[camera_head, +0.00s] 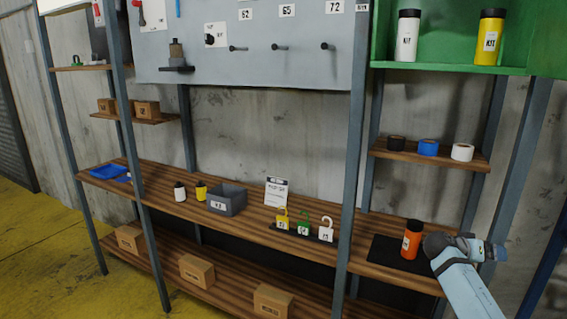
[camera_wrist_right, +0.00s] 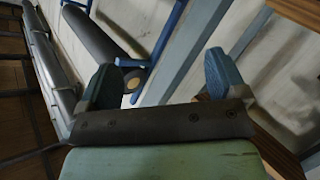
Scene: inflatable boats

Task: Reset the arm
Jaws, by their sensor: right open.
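My right arm comes into the head view from the lower right, a pale blue link rising to a dark wrist. My right gripper (camera_head: 494,250) is at the right of an orange bottle (camera_head: 412,240), in front of the right shelf post. In the right wrist view the gripper (camera_wrist_right: 160,78) has its two blue-grey fingers wide apart, with nothing held between them. My left gripper is in neither view.
The orange bottle stands upright on a black mat (camera_head: 385,250). Tape rolls (camera_head: 428,147) sit on a small shelf above. Posts frame the rack; yellow floor (camera_head: 40,250) is clear at left.

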